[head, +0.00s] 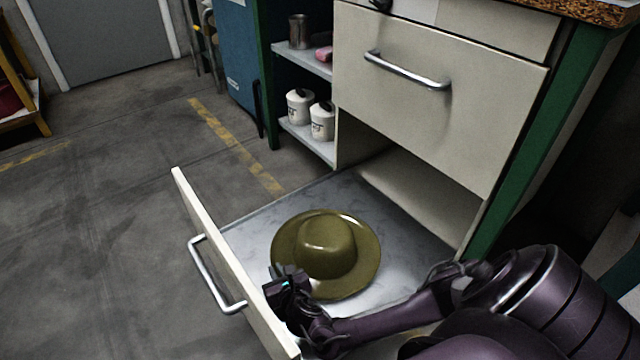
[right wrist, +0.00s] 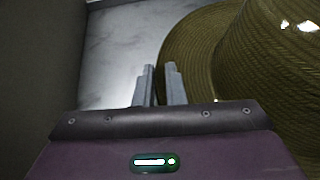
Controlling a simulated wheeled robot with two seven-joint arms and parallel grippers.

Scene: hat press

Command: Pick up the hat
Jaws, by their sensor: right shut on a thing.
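An olive-green hat (head: 325,245) with a round crown and wide brim sits crown up in the open lower drawer (head: 245,230). My right gripper (head: 290,275) is at the near left edge of the brim, beside the drawer front. In the right wrist view, its two fingers (right wrist: 160,85) are close together at the brim edge, shut on the hat (right wrist: 215,60). The exact contact at the fingertips is hard to see. The hat appears to be resting on the drawer floor. My left gripper is not in view.
The drawer front (head: 225,250) with its metal handle (head: 212,278) stands left of my right gripper. A closed upper drawer (head: 440,95) overhangs the back of the open one. Shelves with white canisters (head: 321,122) are behind. The floor at left is clear.

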